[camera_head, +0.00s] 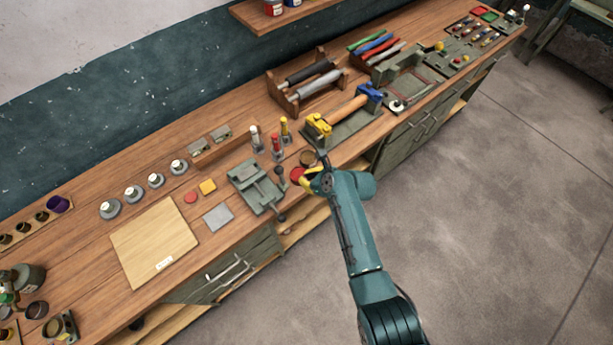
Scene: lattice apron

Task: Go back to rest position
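My teal arm reaches from the lower right to the bench's front edge. My gripper (308,176) is at its end, low over the wooden workbench (78,262), with yellow parts showing at its tip. The gripper is small and partly hidden by my own wrist, so I cannot see whether the fingers are open or hold anything.
A grey-green vise (257,187) stands left of the gripper. Small red and yellow-topped bottles (278,143) stand behind. A pale board (153,243) lies at left. The floor (490,220) on the right is clear.

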